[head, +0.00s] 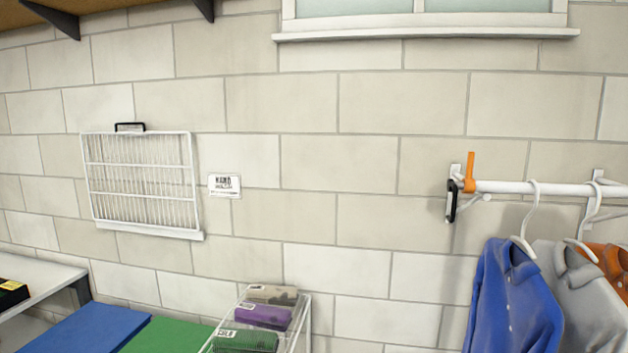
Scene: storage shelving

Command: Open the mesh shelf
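The white wire mesh shelf (143,181) is on the block wall at the left of the head view. It stands upright, nearly flat against the wall, like a folded panel. A small black catch or clip (130,127) sits at its top edge. A thicker white bar (149,230) runs along its bottom edge. My gripper is not in view, so its state and its distance from the shelf do not show.
Below stand a rack (306,325) with folded cloths, green (168,336) and blue (85,330) surfaces, and a white table (35,283). Shirts (512,300) hang from a rail (550,188) at right. A wooden shelf (90,5) overhangs top left.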

